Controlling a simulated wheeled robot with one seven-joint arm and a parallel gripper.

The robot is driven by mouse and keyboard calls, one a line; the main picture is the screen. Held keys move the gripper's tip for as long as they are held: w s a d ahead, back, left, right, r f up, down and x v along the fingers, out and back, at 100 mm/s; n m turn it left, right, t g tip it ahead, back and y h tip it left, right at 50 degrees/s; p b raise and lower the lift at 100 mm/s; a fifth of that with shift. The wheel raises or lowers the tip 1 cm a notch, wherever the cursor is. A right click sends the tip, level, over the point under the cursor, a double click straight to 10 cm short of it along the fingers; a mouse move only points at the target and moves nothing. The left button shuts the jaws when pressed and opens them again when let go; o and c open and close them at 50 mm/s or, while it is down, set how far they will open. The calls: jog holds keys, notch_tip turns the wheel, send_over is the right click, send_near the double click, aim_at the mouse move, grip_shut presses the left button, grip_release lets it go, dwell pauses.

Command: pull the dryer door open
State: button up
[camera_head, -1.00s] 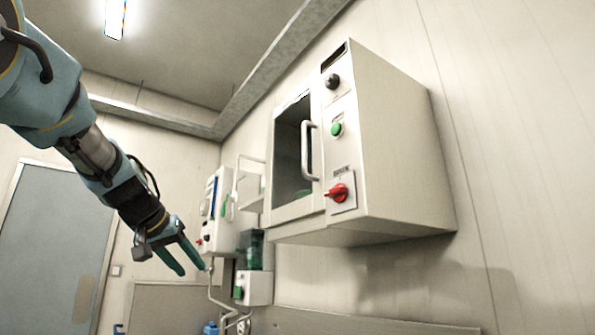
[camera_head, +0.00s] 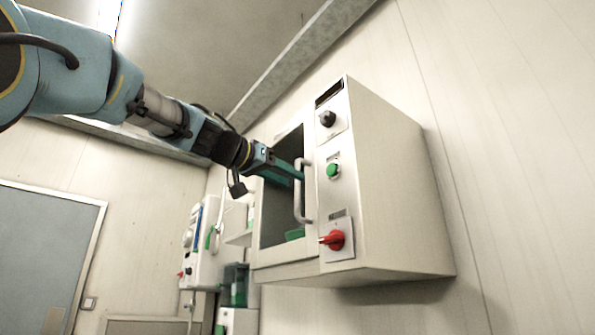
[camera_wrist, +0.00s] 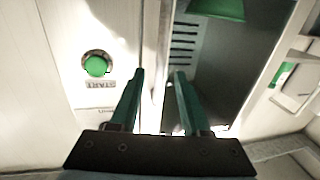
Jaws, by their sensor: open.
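The dryer (camera_head: 385,190) is a pale wall-mounted cabinet. Its door (camera_head: 275,222) has a dark window and looks shut. A pale vertical bar handle (camera_head: 299,205) stands on the door's right side. My gripper (camera_head: 293,172) is at the upper part of the handle, its green fingers open. In the wrist view, the fingertips (camera_wrist: 160,72) are apart, with a pale upright strip between them that looks like the handle. I cannot tell whether either finger touches it. The fingers partly hide the door window in the head view.
The control panel right of the door has a black knob (camera_head: 327,119), a green start button (camera_head: 333,170) and a red switch (camera_head: 334,239). The start button is close left of the fingers in the wrist view (camera_wrist: 96,65). Another wall unit (camera_head: 205,245) hangs further left.

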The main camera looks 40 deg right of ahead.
aim_at(296, 181)
jog(key=shift+w+d+p, duration=0.15)
jog(key=shift+d+p, duration=0.4)
jog(key=shift+d, duration=0.4)
jog(key=shift+w+d+p, duration=0.1)
jog(key=shift+d+p, duration=0.4)
jog(key=shift+d, duration=0.4)
grip_shut()
